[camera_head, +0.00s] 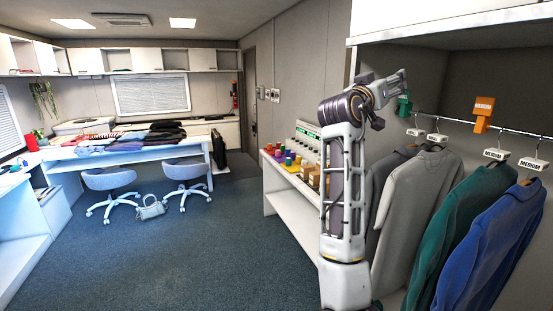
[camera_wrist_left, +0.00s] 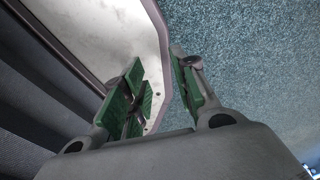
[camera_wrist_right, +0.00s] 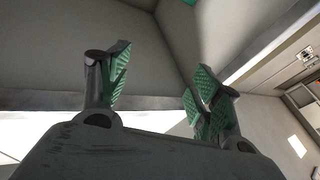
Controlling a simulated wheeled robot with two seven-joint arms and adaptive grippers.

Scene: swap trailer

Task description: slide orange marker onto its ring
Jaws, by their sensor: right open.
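The orange marker (camera_head: 483,113) is a block with a pale label, seated on the metal rail (camera_head: 455,120) at the right of the head view. My right gripper (camera_head: 404,105) is raised near the rail's left end, left of the marker and apart from it. Its green-padded fingers are spread and empty in the right wrist view (camera_wrist_right: 162,85). The marker's ring cannot be made out. My left gripper (camera_wrist_left: 160,90) shows only in the left wrist view, fingers apart with nothing between them, above the carpet and a pale panel edge.
A counter (camera_head: 285,190) with colored spools stands left of my right arm. Chairs and a table stand farther back; the carpet (camera_head: 220,250) between is mostly clear.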

